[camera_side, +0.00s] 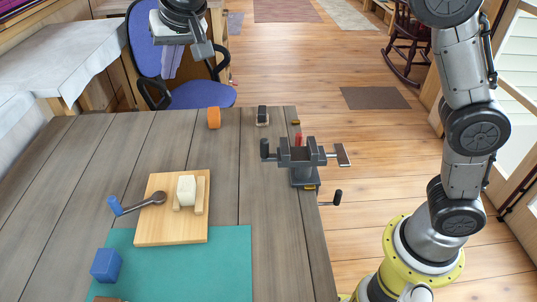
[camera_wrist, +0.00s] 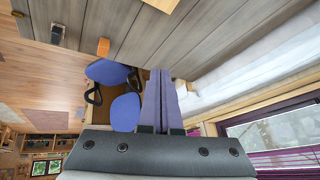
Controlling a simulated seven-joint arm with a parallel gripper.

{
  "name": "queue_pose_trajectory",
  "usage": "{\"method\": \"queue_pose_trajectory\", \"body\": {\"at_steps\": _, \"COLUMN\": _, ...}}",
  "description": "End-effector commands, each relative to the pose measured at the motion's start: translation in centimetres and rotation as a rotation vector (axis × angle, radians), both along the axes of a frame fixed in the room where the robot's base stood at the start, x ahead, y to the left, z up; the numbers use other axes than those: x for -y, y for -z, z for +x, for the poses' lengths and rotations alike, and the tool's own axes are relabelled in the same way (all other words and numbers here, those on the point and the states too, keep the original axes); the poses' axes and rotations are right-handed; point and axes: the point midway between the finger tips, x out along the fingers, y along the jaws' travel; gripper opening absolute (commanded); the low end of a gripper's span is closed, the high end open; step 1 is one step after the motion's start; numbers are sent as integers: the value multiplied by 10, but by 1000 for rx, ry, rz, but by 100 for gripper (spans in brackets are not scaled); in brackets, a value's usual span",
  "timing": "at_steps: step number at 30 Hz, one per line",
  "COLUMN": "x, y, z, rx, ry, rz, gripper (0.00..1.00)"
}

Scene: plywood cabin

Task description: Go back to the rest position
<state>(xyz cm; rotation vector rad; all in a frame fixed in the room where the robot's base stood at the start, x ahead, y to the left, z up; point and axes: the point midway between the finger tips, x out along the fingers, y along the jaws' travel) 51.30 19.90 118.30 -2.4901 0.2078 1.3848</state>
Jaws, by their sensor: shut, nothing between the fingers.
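My gripper (camera_side: 172,62) hangs at the top left of the side view, beyond the far end of the plank table (camera_side: 60,190), in front of a blue office chair (camera_side: 202,95). In the wrist view my gripper (camera_wrist: 160,74) shows two lavender fingers side by side, closed against each other with nothing held. No object touches the fingers.
A blue cube (camera_side: 106,265) rests on the green mat (camera_side: 232,265). A vise (camera_side: 303,160), an orange block (camera_side: 214,118) and a brush-like item (camera_side: 262,116) stand farther back.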

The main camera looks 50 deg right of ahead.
Motion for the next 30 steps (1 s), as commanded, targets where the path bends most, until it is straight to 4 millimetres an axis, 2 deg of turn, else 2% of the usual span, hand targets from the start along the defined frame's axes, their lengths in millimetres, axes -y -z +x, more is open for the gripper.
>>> {"method": "queue_pose_trajectory", "body": {"at_steps": 1, "x": 28, "y": -18, "z": -15, "rx": 15, "ry": 23, "rz": 9, "gripper": 0}}
{"method": "queue_pose_trajectory", "body": {"at_steps": 6, "x": 98, "y": -49, "z": -70, "rx": 44, "ry": 59, "rz": 13, "gripper": 0}}
{"method": "queue_pose_trajectory", "body": {"at_steps": 10, "x": 141, "y": -57, "z": -122, "rx": 59, "ry": 71, "rz": 5, "gripper": 0}}
{"method": "queue_pose_trajectory", "body": {"at_steps": 14, "x": 174, "y": -51, "z": -179, "rx": 66, "ry": 68, "rz": -12, "gripper": 0}}
{"method": "queue_pose_trajectory", "body": {"at_steps": 19, "x": 201, "y": -18, "z": -256, "rx": 61, "ry": 36, "rz": -46, "gripper": 0}}
{"method": "queue_pose_trajectory", "body": {"at_steps": 21, "x": 206, "y": 4, "z": -285, "rx": 49, "ry": 10, "rz": -64, "gripper": 0}}
{"method": "queue_pose_trajectory", "body": {"at_steps": 24, "x": 208, "y": 37, "z": -318, "rx": 23, "ry": -46, "rz": -90, "gripper": 0}}
{"method": "queue_pose_trajectory", "body": {"at_steps": 27, "x": 204, "y": 70, "z": -340, "rx": -22, "ry": -124, "rz": -113, "gripper": 0}}
{"method": "queue_pose_trajectory", "body": {"at_steps": 30, "x": 200, "y": 95, "z": -351, "rx": -74, "ry": -209, "rz": -137, "gripper": 0}}
